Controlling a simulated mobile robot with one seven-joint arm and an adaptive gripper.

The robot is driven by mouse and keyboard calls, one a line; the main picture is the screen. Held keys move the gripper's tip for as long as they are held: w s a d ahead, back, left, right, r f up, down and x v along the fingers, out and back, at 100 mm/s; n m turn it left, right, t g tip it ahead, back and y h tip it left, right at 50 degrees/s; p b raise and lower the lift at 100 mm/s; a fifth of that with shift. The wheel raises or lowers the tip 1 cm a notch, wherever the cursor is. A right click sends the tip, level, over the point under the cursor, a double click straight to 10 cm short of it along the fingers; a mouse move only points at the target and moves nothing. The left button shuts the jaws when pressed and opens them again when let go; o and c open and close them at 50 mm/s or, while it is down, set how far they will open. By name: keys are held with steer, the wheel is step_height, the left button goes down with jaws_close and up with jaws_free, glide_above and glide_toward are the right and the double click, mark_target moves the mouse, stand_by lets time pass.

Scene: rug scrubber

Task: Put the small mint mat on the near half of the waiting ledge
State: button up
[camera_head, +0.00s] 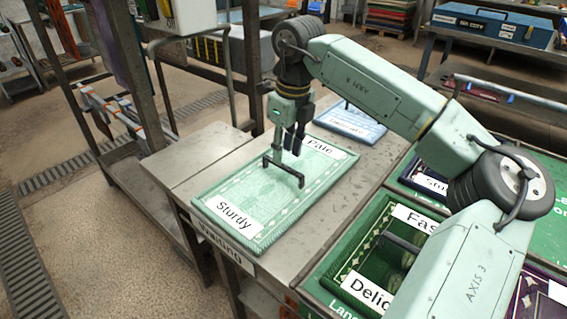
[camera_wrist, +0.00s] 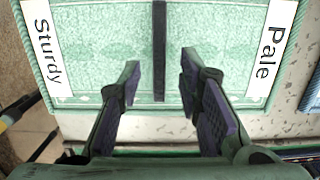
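A mint mat (camera_head: 262,197) with a pale patterned border and the labels "Sturdy" and "Pale" lies flat on the grey waiting ledge (camera_head: 304,243), near its front. A dark handle (camera_head: 283,171) stands up from the mat's middle. The mat also shows in the wrist view (camera_wrist: 105,45), with the handle (camera_wrist: 159,50) running lengthwise. My gripper (camera_head: 297,143) is above the mat, close to the handle. In the wrist view my gripper (camera_wrist: 161,72) is open, its purple-padded fingers on either side of the handle line with gaps. The exact height is hard to tell.
A blue mat (camera_head: 352,123) lies behind the mint mat on the ledge, partly hidden by my arm. Bare ledge (camera_head: 205,152) shows at the left. A metal frame stands farther left.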

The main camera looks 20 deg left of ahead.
mark_target(288, 168)
step_height(288, 168, up, 7)
steer(key=shift+s+d, duration=0.2)
steer(key=shift+d, duration=0.15)
steer(key=shift+f, duration=0.15)
